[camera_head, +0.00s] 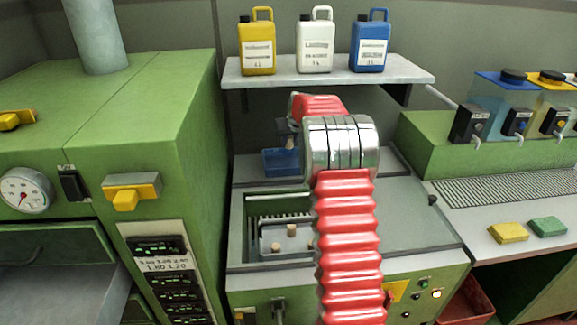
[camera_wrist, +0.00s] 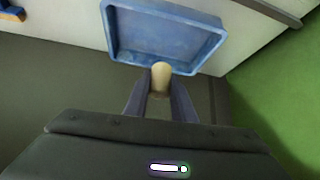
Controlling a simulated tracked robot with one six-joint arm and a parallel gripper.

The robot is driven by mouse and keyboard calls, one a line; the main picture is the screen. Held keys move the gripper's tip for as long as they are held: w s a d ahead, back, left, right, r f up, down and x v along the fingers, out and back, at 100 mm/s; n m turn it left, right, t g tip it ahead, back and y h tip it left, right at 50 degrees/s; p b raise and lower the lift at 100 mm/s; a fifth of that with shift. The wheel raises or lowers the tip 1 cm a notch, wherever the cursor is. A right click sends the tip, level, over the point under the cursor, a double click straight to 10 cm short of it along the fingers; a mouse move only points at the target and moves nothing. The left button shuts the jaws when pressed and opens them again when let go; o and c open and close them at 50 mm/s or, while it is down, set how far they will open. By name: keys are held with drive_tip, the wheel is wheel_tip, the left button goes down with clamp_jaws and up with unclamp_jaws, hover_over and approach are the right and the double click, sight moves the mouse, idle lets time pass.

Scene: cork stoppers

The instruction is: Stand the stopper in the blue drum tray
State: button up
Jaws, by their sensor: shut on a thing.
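The blue drum tray (camera_head: 279,162) sits on the grey machine top at the back, partly hidden by my arm. In the wrist view the blue tray (camera_wrist: 165,35) shows at the top and looks empty in its visible part. My gripper (camera_wrist: 161,84) is shut on a tan cork stopper (camera_wrist: 161,73), whose end overlaps the tray's near rim in the picture. I cannot tell its height over the tray.
Other corks (camera_head: 291,230) stand in a recessed bay of the green machine, left of my arm. A shelf (camera_head: 330,78) with yellow, white and blue jugs hangs above the tray. A tall green cabinet (camera_head: 150,110) stands to the left. Yellow and green sponges lie at right.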

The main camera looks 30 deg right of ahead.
drive_tip(key=shift+s+d+f, duration=0.1)
drive_tip(key=shift+s+f, duration=0.05)
drive_tip(key=shift+f, duration=2.35)
drive_tip(key=shift+f, duration=2.5)
drive_tip(key=o, duration=1)
drive_tip(key=shift+f, duration=0.1)
drive_tip(key=shift+v, duration=0.8)
drive_tip(key=v, duration=1)
drive_tip(key=shift+s+r, duration=0.15)
drive_tip(key=shift+r, duration=0.15)
